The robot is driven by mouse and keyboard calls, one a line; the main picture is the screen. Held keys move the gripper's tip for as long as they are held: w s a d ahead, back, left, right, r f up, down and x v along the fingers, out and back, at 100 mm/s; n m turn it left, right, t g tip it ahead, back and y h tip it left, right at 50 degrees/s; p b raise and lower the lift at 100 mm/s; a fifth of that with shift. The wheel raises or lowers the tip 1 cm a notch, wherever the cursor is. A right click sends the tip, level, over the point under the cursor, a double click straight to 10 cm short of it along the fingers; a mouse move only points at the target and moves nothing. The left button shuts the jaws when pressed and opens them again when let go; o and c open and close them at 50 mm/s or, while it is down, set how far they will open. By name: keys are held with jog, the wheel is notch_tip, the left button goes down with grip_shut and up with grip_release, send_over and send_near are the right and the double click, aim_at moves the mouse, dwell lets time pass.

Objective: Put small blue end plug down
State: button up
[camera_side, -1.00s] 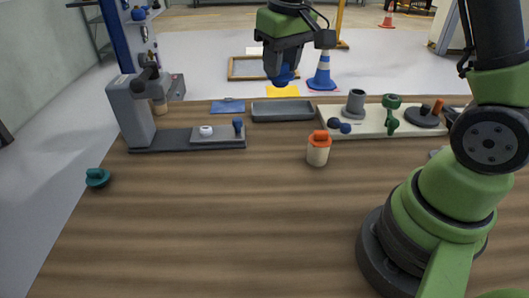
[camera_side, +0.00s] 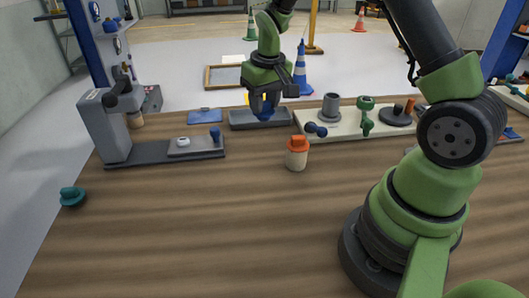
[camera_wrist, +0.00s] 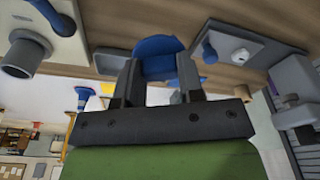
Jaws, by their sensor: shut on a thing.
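My gripper (camera_side: 265,103) is shut on the small blue end plug (camera_side: 263,113). The plug is at the shallow grey tray (camera_side: 240,124) on the far side of the table; whether it touches the tray floor I cannot tell. In the wrist view the blue plug (camera_wrist: 157,47) sits between the two dark fingers of my gripper (camera_wrist: 153,80), its wide blue body beyond the tips. The fingers hide part of the plug in the side view.
Left of the tray lie a blue mat (camera_side: 205,116) and a grey press fixture (camera_side: 105,125). A cream board (camera_side: 345,131) with several parts is close on the right. An orange-capped container (camera_side: 296,154) stands in front. A teal plug (camera_side: 72,196) lies far left. The near wood is clear.

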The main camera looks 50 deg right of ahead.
aim_at(267, 106)
jog(key=shift+w+d+f+m, duration=0.2)
jog(key=shift+d+f, duration=0.3)
jog(key=shift+f, duration=0.1)
jog(key=shift+w+d+f+m, duration=0.2)
jog(key=shift+d+f, duration=0.25)
jog(key=shift+f, duration=0.15)
notch_tip(267, 106, down, 9)
jog(key=shift+r, duration=0.2)
jog(key=shift+f, duration=0.15)
jog(key=o, duration=1)
jog(key=shift+c, duration=0.2)
